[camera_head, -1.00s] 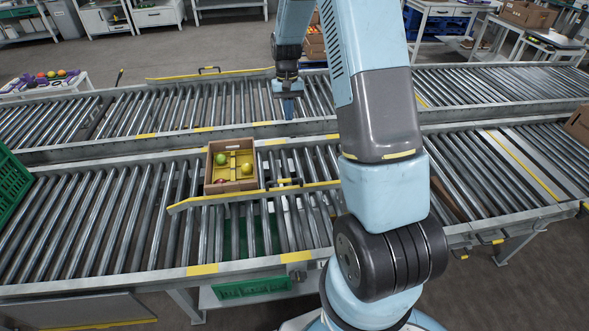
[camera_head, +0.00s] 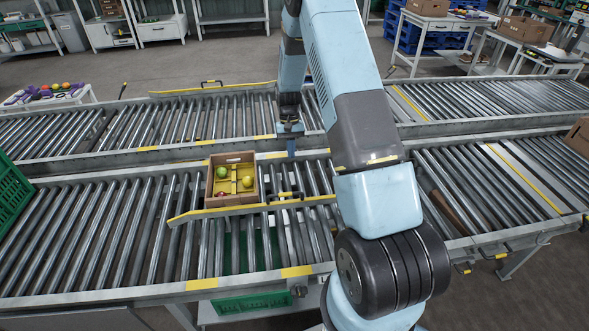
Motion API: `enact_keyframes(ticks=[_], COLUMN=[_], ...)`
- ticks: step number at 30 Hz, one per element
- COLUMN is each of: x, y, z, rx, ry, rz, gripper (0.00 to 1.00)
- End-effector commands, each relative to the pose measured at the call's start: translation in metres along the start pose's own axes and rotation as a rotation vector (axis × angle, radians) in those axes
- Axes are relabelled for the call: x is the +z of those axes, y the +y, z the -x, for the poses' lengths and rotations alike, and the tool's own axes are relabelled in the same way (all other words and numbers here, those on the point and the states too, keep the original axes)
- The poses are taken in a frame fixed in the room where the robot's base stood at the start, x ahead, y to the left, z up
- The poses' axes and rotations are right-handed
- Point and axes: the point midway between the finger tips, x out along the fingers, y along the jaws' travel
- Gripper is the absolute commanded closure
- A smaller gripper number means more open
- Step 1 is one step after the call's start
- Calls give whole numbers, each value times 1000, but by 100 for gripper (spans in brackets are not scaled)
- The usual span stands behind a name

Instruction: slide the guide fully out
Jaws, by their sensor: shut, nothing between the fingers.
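A guide (camera_head: 225,210), a grey rail with a yellow top edge, lies slantwise over the near conveyor's rollers. Its dark handle (camera_head: 285,195) stands near its right part; the far right end is close behind my arm. A second yellow-edged guide (camera_head: 215,90) with a dark handle (camera_head: 211,82) lies along the back edge of the far conveyor.
An open cardboard box (camera_head: 230,200) with yellow dividers and a few fruits stands on the near conveyor, against the near guide and left of its handle. A green crate (camera_head: 12,195) is at the left edge. Rollers left of the box are clear.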

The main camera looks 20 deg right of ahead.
Motion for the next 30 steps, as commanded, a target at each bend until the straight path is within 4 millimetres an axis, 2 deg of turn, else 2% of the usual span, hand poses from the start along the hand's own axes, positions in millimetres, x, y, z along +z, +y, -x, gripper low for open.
enact_keyframes(ticks=[17,22,30], x=[1,22,35], y=[-1,-1,-1], z=[-95,-105,-112], rx=[0,0,0], ry=[-3,-2,0], rz=[0,1,2], gripper=[100,100,100])
